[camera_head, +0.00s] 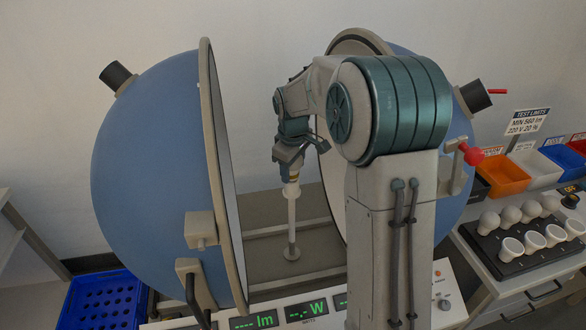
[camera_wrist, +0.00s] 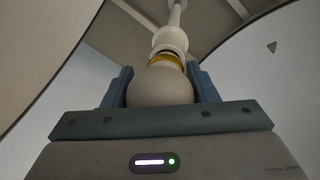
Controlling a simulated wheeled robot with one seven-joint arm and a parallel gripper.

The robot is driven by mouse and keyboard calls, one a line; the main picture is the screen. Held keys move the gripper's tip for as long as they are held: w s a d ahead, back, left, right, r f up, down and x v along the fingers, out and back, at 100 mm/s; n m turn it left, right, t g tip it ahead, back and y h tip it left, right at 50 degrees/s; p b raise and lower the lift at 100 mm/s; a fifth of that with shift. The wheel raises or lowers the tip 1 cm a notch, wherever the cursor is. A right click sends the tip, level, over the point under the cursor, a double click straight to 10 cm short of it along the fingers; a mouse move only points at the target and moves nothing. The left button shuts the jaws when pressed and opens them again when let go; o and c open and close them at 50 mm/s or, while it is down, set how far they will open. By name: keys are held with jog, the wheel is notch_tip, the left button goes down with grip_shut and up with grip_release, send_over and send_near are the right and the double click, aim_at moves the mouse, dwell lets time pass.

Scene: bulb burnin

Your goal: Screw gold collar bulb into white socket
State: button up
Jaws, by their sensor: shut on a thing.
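The bulb (camera_wrist: 160,87) is a pale round globe with a gold collar (camera_wrist: 164,60). My gripper (camera_wrist: 161,88) is shut on the globe, with one blue finger on each side. The white socket (camera_wrist: 171,38) tops a thin white post and is in line with the collar. A narrow dark band shows between collar and socket; how deep the bulb's base sits in the socket I cannot tell. In the head view my gripper (camera_head: 291,168) points down over the socket (camera_head: 291,190), with a small gold glint between them. The globe is mostly hidden there.
Two blue half-spheres (camera_head: 150,170) stand open on either side of the post. A display panel (camera_head: 306,311) is in front. At right are a black bulb rack (camera_head: 520,245) and coloured bins (camera_head: 505,175). A blue crate (camera_head: 103,300) is at lower left.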

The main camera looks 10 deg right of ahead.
jog(key=m, duration=0.4)
jog(key=shift+a+h, duration=0.15)
jog(key=shift+h, duration=0.15)
jog(key=m, duration=0.4)
jog(key=shift+s+g+h, duration=0.1)
jog(key=shift+g+h, duration=0.2)
jog(key=shift+g, duration=0.1)
jog(key=m, duration=0.4)
jog(key=shift+m+g, duration=0.3)
jog(key=shift+g, duration=0.1)
jog(key=m, duration=0.4)
jog(key=shift+s+f+g+p, duration=0.1)
jog(key=shift+g+p, duration=0.2)
jog(key=shift+p, duration=0.1)
jog(key=o, duration=0.9)
jog(key=shift+c, duration=0.2)
jog(key=shift+a, duration=0.1)
